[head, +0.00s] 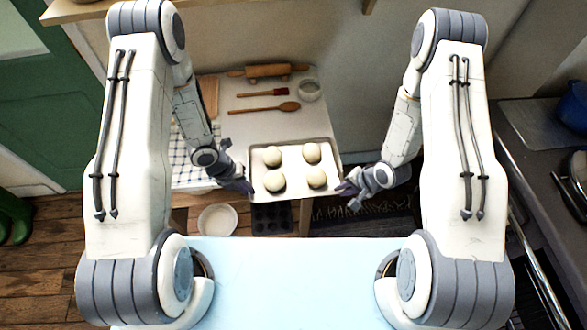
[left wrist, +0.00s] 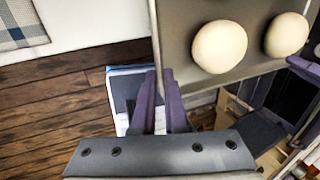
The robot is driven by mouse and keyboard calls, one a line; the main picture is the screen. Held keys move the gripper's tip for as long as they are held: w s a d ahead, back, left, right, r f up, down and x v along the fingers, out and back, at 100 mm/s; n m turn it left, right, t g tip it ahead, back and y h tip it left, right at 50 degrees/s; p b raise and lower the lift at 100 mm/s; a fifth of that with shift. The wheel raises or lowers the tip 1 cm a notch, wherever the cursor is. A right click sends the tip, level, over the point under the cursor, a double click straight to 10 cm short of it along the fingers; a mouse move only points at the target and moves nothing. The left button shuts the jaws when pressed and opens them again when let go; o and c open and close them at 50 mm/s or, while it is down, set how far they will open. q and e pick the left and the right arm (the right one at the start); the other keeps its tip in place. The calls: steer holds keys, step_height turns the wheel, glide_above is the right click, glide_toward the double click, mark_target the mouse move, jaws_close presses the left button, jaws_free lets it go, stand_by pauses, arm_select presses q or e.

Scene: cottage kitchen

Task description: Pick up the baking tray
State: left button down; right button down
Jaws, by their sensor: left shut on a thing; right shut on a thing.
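The baking tray (head: 294,168) is a light, flat metal tray with a low rim. It carries several round pale dough balls (head: 312,152). My left gripper (head: 248,187) is shut on the tray's left rim near its front corner. In the left wrist view, the fingers (left wrist: 160,95) pinch the tray edge (left wrist: 175,25). My right gripper (head: 345,187) is shut on the right rim near the front corner. The tray looks level, and its front part reaches past the table's front edge. I cannot tell whether its underside is clear of the table.
The table (head: 240,125) holds a rolling pin (head: 268,71), a wooden spoon (head: 290,106), a red brush (head: 280,92), a glass bowl (head: 309,90) and a checked cloth (head: 190,150). A white bowl (head: 217,220) and muffin tin (head: 272,218) sit lower down. A dark counter (head: 535,130) is at right.

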steer(key=shift+r, duration=0.15)
stand_by(0.4)
step_height(320, 180, up, 5)
steer(key=p, duration=0.5)
stand_by(0.9)
